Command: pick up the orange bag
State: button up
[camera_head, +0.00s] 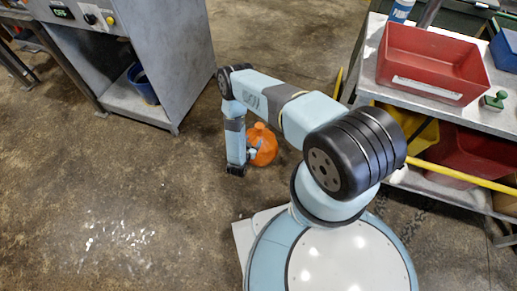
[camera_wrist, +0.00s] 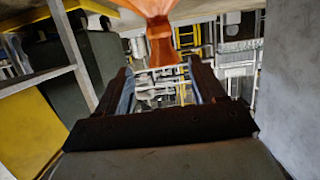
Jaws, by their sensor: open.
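The orange bag (camera_head: 264,148) stands on the floor in the head view, just right of my lowered forearm, which hides its left edge. In the wrist view, a narrow orange part of the bag (camera_wrist: 160,40), likely its tied neck, hangs in from the top edge. My gripper (camera_wrist: 161,72) is open there, its two dark fingers spread left and right. The orange part shows above and between the fingertips. I cannot tell how far it is in depth. In the head view the gripper is small and mostly hidden beside the bag.
A grey machine cabinet (camera_head: 163,55) with a blue bucket (camera_head: 143,84) stands at the upper left. At the right, a metal bench carries a red tray (camera_head: 430,62), with yellow and red bins below. A yellow pole (camera_head: 463,176) crosses near the bench. The floor left is clear.

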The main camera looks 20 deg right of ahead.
aim_at(260, 128)
jog(key=x, duration=1.3)
jog(key=shift+w+f, duration=0.15)
jog(key=shift+f, duration=0.1)
jog(key=shift+c, duration=0.5)
grip_shut()
